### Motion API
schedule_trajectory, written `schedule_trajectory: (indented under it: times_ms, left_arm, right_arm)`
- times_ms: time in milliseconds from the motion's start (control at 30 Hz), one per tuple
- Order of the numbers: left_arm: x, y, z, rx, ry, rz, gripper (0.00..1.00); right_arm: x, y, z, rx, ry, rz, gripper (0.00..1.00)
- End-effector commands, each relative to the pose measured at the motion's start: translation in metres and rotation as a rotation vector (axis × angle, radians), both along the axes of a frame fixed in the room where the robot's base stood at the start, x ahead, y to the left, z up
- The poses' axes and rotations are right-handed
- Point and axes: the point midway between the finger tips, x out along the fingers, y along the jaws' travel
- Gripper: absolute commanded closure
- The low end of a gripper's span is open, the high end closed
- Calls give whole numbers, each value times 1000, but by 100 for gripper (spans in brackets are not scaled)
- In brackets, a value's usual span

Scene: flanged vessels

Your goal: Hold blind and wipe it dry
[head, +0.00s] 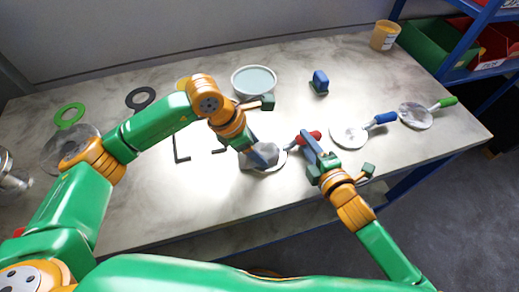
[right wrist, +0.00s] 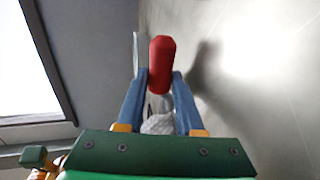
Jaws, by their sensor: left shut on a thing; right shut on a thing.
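The blind is a round pale metal disc (head: 276,166) with a red-gripped handle (head: 312,135), off the front middle of the table in the head view. My right gripper (head: 308,146) is shut on the red handle, which also shows between the fingers in the right wrist view (right wrist: 162,62). My left gripper (head: 254,150) is shut on a grey cloth (head: 262,156) over the disc. The cloth appears to touch the disc; the gripper hides part of both. I cannot tell if the disc is wet.
A blue-handled blind (head: 350,134) and a green-handled blind (head: 416,115) lie to the right. A bowl of pale liquid (head: 254,80), a blue block (head: 319,82) and a yellow cup (head: 385,35) stand behind. Rings (head: 140,98) lie left. A rack with bins (head: 440,45) is at far right.

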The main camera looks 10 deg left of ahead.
Motion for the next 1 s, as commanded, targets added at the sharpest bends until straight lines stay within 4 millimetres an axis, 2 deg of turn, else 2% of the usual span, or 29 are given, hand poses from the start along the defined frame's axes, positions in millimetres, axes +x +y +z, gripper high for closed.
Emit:
schedule_trajectory:
  times_ms: [400,467,500,1000]
  left_arm:
    - [32,19,1,-1,-1,1,78]
    - [32,18,9,-2,-5,-2,78]
    - [32,18,19,-1,-7,-2,78]
    - [31,18,63,-1,-3,-1,78]
  right_arm:
    - [0,0,0,0,-1,0,100]
    - [0,0,1,0,-1,0,100]
    - [0,0,1,0,-1,0,100]
    - [0,0,0,0,-1,0,100]
